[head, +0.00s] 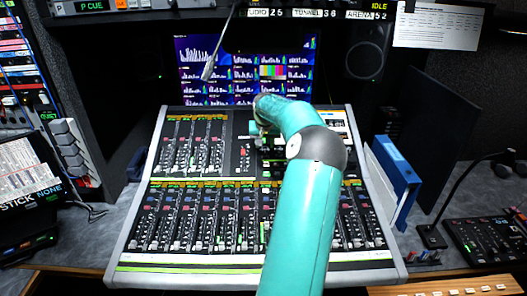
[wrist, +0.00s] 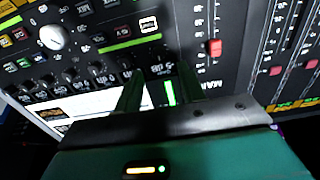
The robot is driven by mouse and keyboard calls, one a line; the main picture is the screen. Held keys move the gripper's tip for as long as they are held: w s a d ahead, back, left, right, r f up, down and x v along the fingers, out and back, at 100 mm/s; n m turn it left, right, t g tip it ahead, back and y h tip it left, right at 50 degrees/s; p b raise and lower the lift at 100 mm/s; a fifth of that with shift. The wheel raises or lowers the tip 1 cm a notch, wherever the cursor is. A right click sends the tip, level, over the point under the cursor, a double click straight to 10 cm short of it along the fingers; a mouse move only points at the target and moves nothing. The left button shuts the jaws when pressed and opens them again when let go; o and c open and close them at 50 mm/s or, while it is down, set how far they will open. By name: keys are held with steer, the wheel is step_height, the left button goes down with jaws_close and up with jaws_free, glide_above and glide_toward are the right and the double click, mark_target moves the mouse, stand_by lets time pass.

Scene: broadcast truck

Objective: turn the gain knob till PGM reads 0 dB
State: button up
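The mixing console (head: 135,275) fills the middle of the head view. My arm reaches over it, and my gripper end is mostly hidden behind the arm near the upper centre section. In the wrist view my gripper (wrist: 157,77) is open, its two green fingers apart and pointing at the panel. A row of small black knobs (wrist: 73,76) runs up to the left finger. A larger white knob (wrist: 54,38) lies farther left, apart from the fingers. I cannot tell which one is the gain knob, or whether a finger touches any knob. No PGM reading is legible.
A red fader cap (wrist: 214,47) is right of the fingers. Fader rows cover the console. A monitor (head: 200,60) with level bars stands behind it. Blue binders (head: 397,175) stand at its right side, with a gooseneck microphone (head: 432,236) beyond. A speaker (head: 365,60) is at back right.

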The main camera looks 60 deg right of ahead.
mark_target(265, 153)
steer(key=x, duration=0.5)
steer(key=shift+s+d+f, duration=0.1)
steer(key=shift+s+f, duration=0.05)
steer(key=shift+f, duration=0.2)
jaws_close()
